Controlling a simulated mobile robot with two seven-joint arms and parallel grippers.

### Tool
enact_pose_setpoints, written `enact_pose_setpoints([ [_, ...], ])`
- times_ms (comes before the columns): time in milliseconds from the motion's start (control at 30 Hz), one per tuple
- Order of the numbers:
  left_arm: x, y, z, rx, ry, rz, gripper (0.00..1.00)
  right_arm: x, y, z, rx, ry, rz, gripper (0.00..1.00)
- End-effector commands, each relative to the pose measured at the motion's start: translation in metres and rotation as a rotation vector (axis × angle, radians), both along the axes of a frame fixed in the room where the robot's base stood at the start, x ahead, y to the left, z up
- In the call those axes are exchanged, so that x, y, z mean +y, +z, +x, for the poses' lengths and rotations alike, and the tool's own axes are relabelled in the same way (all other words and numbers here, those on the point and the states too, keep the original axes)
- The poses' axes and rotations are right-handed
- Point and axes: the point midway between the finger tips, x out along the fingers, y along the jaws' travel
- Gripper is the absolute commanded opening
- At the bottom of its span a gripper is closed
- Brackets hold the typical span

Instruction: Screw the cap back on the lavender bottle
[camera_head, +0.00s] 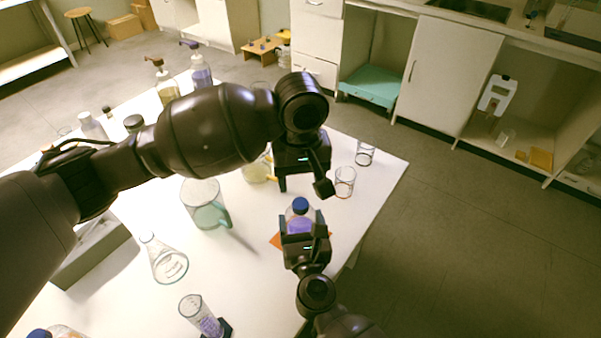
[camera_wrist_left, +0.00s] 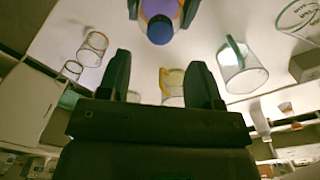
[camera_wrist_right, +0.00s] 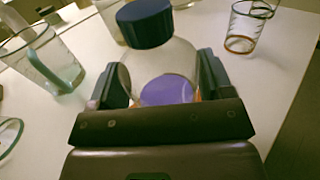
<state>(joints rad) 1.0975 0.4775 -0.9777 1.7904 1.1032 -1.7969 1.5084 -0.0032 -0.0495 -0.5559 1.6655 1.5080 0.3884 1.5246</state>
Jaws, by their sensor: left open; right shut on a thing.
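The lavender bottle (camera_head: 299,227), clear with purple liquid, stands near the table's right edge, with a blue cap (camera_head: 300,204) on its mouth. The right wrist view shows the bottle (camera_wrist_right: 168,88) between the fingers and the cap (camera_wrist_right: 146,24) on top. I cannot tell how tightly the cap sits. My right gripper (camera_head: 303,226) is shut around the bottle's body. My left gripper (camera_head: 303,186) is open and empty, just beyond and above the cap, apart from it. In the left wrist view the cap (camera_wrist_left: 160,30) lies outside the fingers (camera_wrist_left: 160,68).
An orange mat (camera_head: 275,241) shows beside the bottle. Two empty glasses (camera_head: 345,181) (camera_head: 365,153) stand to the upper right. A large beaker (camera_head: 202,207) and a flask (camera_head: 166,262) stand left, and a cylinder (camera_head: 200,314) at the front. Pump bottles (camera_head: 166,88) stand at the back.

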Motion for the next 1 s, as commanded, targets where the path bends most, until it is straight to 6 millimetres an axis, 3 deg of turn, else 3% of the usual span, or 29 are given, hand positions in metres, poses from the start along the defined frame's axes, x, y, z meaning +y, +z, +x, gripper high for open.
enact_pose_setpoints([
  [500,0.0,-0.064,0.0,0.001,-0.001,0.001,0.59,0.0,0.0,0.0,0.001,0.0,0.0,0.07],
  [933,0.0,-0.072,0.0,0.001,-0.001,0.0,0.59,0.0,0.0,0.0,0.001,0.0,0.0,0.07],
  [1000,0.0,-0.072,0.0,0.001,-0.001,0.0,0.51,0.0,0.0,0.0,0.001,0.0,0.0,0.07],
])
